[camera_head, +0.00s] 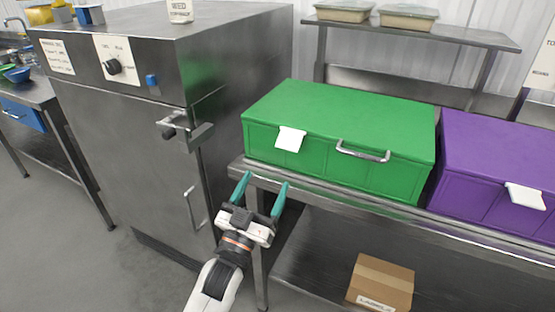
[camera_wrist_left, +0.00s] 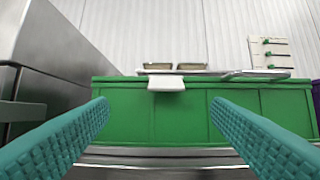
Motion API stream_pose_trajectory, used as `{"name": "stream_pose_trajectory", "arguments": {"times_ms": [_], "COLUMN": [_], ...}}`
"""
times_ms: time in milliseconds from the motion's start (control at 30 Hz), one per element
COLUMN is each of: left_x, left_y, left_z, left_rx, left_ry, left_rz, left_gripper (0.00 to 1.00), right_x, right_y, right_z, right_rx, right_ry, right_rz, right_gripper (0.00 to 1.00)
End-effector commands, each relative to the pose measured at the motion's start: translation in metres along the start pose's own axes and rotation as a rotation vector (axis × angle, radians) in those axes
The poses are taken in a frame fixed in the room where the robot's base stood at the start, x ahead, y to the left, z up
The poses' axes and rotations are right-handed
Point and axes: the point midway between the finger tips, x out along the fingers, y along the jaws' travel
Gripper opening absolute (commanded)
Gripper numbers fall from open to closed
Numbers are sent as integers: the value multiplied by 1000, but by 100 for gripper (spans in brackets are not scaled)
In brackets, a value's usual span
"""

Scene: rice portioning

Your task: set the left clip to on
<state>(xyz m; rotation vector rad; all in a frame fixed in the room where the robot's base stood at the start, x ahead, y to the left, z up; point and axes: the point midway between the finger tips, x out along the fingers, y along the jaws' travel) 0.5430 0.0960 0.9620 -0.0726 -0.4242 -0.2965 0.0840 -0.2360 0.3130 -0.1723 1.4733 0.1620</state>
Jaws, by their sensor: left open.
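The left clip (camera_head: 291,138) is a white flap at the upper front edge of the green box (camera_head: 340,115), left of its metal handle (camera_head: 362,152). In the left wrist view the clip (camera_wrist_left: 166,83) shows ahead, above and between my fingers. I cannot tell whether it is latched. My left gripper (camera_head: 262,183) has teal fingers, spread apart with nothing between them. It is in front of the green box's left end, lower than the clip and apart from it. A purple box (camera_head: 500,165) on the right carries a similar white clip (camera_head: 525,196). My right gripper is out of view.
The boxes stand on a metal table (camera_head: 330,187). A steel cabinet (camera_head: 130,150) with a projecting latch (camera_head: 188,128) stands close at the left. A cardboard box (camera_head: 380,282) sits on the lower shelf. Open floor lies at the front left.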

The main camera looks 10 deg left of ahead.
Motion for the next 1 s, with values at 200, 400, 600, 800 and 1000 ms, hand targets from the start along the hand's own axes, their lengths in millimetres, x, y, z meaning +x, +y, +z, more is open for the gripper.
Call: {"name": "stream_pose_trajectory", "arguments": {"times_ms": [200,400,600,800,1000], "left_x": [-1,-14,-2,35,69], "left_y": [-3,-8,-8,-9,-10], "left_z": [50,61,53,38,22], "left_rx": [3,6,5,5,6], "left_ry": [272,413,430,428,428], "left_rz": [-7,-14,-13,-13,-14], "left_gripper": [73,73,73,73,73], "right_x": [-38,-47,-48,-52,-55], "right_y": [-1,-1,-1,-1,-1], "right_z": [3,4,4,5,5], "right_rx": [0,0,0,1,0], "right_ry": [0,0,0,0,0], "right_rz": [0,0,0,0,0], "right_gripper": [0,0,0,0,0]}}
